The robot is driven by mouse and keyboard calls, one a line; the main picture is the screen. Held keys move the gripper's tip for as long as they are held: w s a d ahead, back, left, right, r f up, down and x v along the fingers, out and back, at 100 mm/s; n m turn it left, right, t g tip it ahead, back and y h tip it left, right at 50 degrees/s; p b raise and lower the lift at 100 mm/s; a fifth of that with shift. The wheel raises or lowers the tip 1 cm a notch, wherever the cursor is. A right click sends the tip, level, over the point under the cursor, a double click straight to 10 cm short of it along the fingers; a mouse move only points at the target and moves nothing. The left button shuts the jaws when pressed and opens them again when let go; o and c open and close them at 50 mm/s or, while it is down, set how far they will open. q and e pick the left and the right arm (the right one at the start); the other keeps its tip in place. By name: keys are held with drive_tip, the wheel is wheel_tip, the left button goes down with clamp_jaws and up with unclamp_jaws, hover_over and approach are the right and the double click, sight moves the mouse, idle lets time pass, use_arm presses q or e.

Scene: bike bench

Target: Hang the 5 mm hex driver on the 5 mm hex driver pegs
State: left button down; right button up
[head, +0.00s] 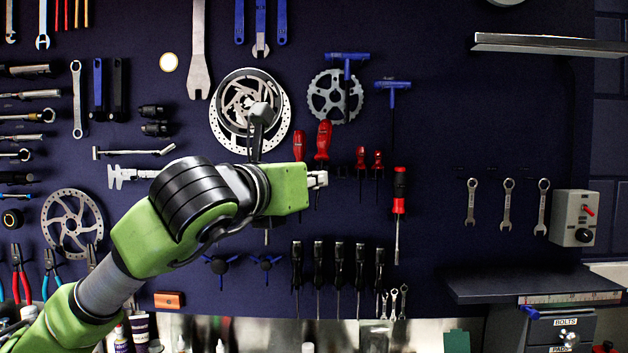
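My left gripper (318,180) is near the board, at the end of my green arm, in front of the row of red-handled drivers. Its fingers are small and partly hidden by my wrist, so I cannot tell whether it is open or shut, or holds anything. Two blue T-handle drivers, one (347,57) in front of a chainring and one (393,86) to its right, are up and right of it with shafts down. No size marking is readable, so I cannot tell which tool is the 5 mm hex driver. Its pegs are not distinguishable. My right gripper is not in view.
Red-handled drivers (323,140) hang close to my gripper. A red and black screwdriver (399,190) hangs to its right. Black-handled drivers (339,262) hang below. A brake rotor (222,112) is behind my arm. A metal shelf (550,44) juts out upper right. Board right of centre is mostly bare.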

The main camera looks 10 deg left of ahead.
use_arm(q)
drive_tip(key=w+a+f+p, duration=0.1)
drive_tip(key=w+a+p, duration=0.1)
drive_tip(key=w, duration=0.5)
drive_tip(key=shift+w+p, duration=0.4)
drive_tip(key=shift+p, duration=0.15)
idle(0.7)
